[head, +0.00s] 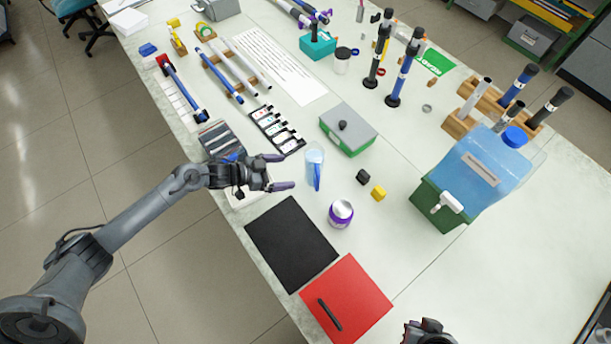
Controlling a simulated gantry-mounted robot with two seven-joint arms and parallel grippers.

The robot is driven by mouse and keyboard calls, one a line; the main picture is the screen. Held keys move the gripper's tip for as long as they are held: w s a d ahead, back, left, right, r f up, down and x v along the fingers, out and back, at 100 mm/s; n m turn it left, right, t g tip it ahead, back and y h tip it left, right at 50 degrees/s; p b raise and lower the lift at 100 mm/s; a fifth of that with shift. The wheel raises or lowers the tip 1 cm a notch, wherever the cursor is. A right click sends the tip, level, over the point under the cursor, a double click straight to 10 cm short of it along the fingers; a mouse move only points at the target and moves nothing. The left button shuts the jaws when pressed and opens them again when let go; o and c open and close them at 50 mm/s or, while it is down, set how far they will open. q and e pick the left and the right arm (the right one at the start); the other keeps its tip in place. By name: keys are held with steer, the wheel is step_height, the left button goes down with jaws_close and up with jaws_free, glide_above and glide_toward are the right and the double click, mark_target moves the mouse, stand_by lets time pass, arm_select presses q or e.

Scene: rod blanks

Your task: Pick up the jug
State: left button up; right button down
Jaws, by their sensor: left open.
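A clear, pale blue jug (315,160) with a darker blue handle stands upright on the white table, near its left edge. My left gripper (288,171) reaches in from the left and points at the jug. Its two fingers are spread apart, with a small gap between their tips and the jug. Nothing shows between the fingers. Only a dark part of my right gripper (425,332) shows at the bottom edge; its fingers cannot be made out.
A grey-and-green box (345,137) stands behind the jug. A purple-and-white can (341,214), a black block (363,176) and a yellow block (379,193) lie nearer. A black mat (290,245) and red folder (350,300) lie in front. A large blue water container (485,165) stands right.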

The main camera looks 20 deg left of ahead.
mark_target(314, 159)
arm_select(q)
steer(key=shift+w+d+f+b, duration=0.15)
steer(key=shift+w+d+f, duration=0.25)
steer(key=shift+w+d, duration=1)
steer(key=shift+w+d+f+b, duration=0.1)
steer(key=shift+w+d+f, duration=0.25)
steer(key=shift+w+d, duration=1)
steer(key=shift+w+d+f+b, duration=0.15)
steer(key=shift+w+d+f, duration=0.45)
steer(key=shift+w, duration=1.4)
steer(key=shift+d+r, duration=0.2)
steer(key=c, duration=1.3)
steer(key=shift+c, duration=0.9)
steer(key=shift+r, duration=0.25)
